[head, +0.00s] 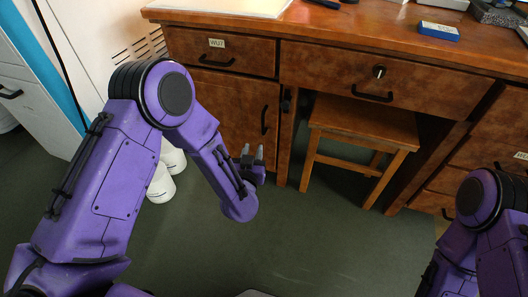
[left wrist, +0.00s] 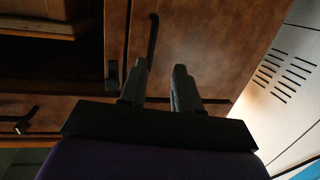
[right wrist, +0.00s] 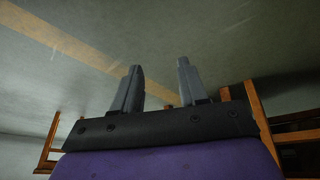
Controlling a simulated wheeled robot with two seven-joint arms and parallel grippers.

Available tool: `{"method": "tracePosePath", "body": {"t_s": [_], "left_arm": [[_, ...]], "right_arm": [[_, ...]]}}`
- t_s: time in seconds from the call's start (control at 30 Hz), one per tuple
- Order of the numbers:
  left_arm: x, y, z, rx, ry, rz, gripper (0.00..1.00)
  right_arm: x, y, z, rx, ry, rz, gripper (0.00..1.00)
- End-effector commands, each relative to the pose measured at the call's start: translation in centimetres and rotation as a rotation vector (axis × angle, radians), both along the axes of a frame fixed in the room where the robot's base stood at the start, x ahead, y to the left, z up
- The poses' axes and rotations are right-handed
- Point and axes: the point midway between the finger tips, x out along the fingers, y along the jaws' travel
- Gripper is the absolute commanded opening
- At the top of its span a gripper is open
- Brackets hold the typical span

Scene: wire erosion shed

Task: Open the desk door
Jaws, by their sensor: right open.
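The desk door (head: 228,108) is a brown wooden panel on the desk's left side, under a labelled drawer. It looks shut flush in its frame. Its dark upright handle (head: 265,120) is near the door's right edge; the left wrist view shows the handle (left wrist: 152,42) just beyond my fingertips. My left gripper (head: 252,152) is open and empty in front of the lower door, below the handle. It also shows in the left wrist view (left wrist: 160,72), fingers apart. My right gripper (right wrist: 160,66) is open and empty; the head view hides it.
A wooden stool (head: 365,122) stands in the desk's knee space. Drawers (head: 375,78) are above and right of it. A pale vented cabinet (head: 110,35) and white cylindrical things (head: 160,185) stand left. The green floor (head: 310,235) in front is clear.

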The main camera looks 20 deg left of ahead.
Motion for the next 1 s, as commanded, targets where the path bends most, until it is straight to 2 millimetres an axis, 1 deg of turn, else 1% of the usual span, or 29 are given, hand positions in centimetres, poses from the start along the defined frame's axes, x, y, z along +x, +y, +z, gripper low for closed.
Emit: {"method": "tracePosePath", "body": {"t_s": [0.03, 0.1, 0.27, 0.37, 0.5, 0.6, 0.7, 0.8, 1.0], "left_arm": [[1.0, -0.5, -1.3, 0.012, -0.049, 0.0, 0.32], [1.8, -0.8, -0.6, 0.027, -0.094, 0.002, 0.32], [3.3, -0.9, 0.4, 0.038, -0.126, 0.007, 0.32], [5.0, -0.5, 0.3, 0.036, -0.127, 0.009, 0.32], [8.3, 0.0, 0.1, 0.036, -0.125, 0.009, 0.32], [10.3, 0.4, 0.2, 0.036, -0.124, 0.009, 0.32], [11.7, 0.5, 0.2, 0.038, -0.123, 0.007, 0.32], [12.5, 0.6, 0.4, 0.038, -0.12, 0.006, 0.32], [12.7, 0.7, 0.5, 0.039, -0.119, 0.005, 0.32]], "right_arm": [[0.0, 0.0, -2.9, 0.0, 0.0, -0.001, 0.43], [0.0, 0.0, -3.7, 0.001, 0.001, -0.001, 0.43], [-0.2, 0.1, -4.2, 0.01, 0.023, 0.016, 0.43], [-0.7, 0.3, -4.9, 0.029, 0.075, 0.056, 0.43], [-1.8, 0.5, -6.2, 0.065, 0.178, 0.133, 0.43], [-2.6, 0.6, -6.8, 0.089, 0.248, 0.184, 0.43], [-3.3, 0.6, -7.1, 0.108, 0.303, 0.226, 0.43], [-3.7, 0.6, -7.2, 0.118, 0.335, 0.247, 0.43], [-3.8, 0.6, -7.1, 0.121, 0.346, 0.255, 0.43]]}}
